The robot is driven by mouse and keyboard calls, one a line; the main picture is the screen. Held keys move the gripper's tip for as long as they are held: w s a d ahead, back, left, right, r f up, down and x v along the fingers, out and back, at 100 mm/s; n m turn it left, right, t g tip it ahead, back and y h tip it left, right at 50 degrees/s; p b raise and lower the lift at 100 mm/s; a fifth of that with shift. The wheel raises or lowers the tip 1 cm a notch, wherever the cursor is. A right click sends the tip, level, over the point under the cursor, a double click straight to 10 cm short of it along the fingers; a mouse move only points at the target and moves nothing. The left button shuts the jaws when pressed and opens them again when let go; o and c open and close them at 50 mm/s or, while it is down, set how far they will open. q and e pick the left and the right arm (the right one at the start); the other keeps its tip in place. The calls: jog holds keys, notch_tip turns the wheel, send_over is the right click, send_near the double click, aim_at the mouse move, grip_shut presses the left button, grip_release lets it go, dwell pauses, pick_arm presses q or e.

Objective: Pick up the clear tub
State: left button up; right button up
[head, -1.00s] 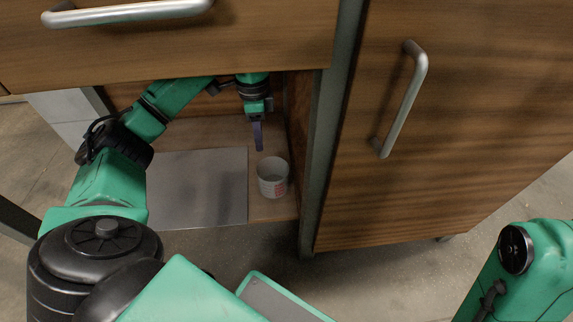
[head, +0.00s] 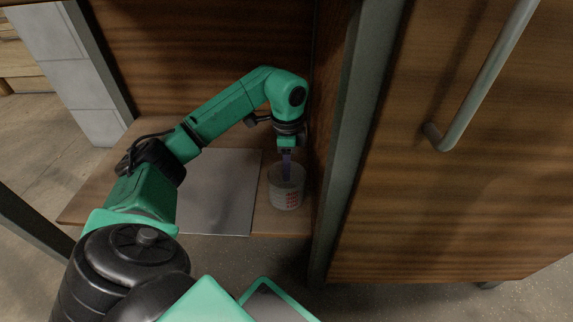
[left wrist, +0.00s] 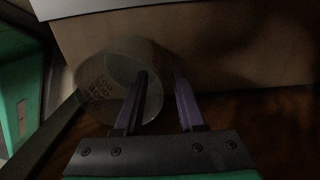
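The clear tub (head: 286,198), see-through with red markings, stands upright on the wooden cabinet floor, right of a grey metal sheet. My left gripper (head: 287,172) points down over the tub, its purple fingers reaching to the rim or into the mouth. In the left wrist view the tub (left wrist: 98,82) lies left of centre. The fingers of my left gripper (left wrist: 161,76) are apart there, one overlapping the tub's mouth, the other to the right of its wall. I cannot tell whether they touch the wall. My right gripper is out of view.
The grey metal sheet (head: 222,190) lies on the cabinet floor (head: 105,185). A dark metal post (head: 362,130) and a wooden door (head: 460,190) with a bar handle (head: 485,80) stand close on the right.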

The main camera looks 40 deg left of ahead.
pick_arm(q)
jog(key=shift+f, duration=0.2)
grip_shut()
dwell(1.2)
